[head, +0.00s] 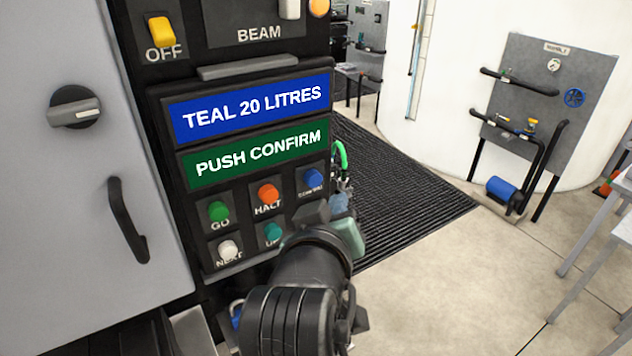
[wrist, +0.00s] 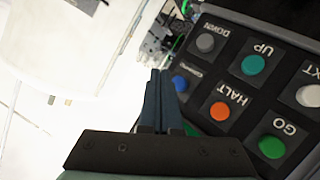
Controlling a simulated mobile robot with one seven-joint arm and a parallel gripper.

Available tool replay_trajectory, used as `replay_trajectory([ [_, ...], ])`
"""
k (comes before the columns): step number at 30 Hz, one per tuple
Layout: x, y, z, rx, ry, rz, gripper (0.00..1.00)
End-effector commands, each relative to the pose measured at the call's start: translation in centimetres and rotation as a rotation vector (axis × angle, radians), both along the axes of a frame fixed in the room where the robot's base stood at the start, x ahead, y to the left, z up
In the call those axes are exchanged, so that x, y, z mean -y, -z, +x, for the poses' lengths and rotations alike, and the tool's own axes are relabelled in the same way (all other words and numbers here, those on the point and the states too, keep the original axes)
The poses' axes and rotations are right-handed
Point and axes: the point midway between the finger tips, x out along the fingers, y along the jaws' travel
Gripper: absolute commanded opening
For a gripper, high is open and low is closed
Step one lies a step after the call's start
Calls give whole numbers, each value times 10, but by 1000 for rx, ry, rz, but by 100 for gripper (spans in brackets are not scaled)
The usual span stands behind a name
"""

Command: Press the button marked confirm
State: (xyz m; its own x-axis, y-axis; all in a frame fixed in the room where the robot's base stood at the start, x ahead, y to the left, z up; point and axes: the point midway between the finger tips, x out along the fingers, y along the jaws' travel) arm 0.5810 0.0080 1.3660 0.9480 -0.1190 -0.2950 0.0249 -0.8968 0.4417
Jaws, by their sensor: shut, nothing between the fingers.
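The confirm button is a blue round button (head: 313,177) at the right end of the upper button row on the black panel, with its label below it. It also shows in the wrist view (wrist: 180,83), just right of the fingertips. My gripper (wrist: 158,75) is shut and empty. In the head view my gripper (head: 338,203) is low and to the right of the blue button, close to the panel. I cannot tell the gap to the panel, and no touch on the button is visible. A green display (head: 260,155) reads PUSH CONFIRM.
Beside it are an orange HALT button (head: 268,194), a green GO button (head: 218,211), a white NEXT button (head: 228,249) and a teal UP button (head: 270,232). A grey DOWN button (wrist: 205,42) shows in the wrist view. Open floor lies right of the panel.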

Motion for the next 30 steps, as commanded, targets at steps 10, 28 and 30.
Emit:
replay_trajectory([
  [10,-17,0,23,1,0,0,0],
  [28,-17,0,24,0,0,0,0],
  [30,-17,0,24,0,0,0,0],
])
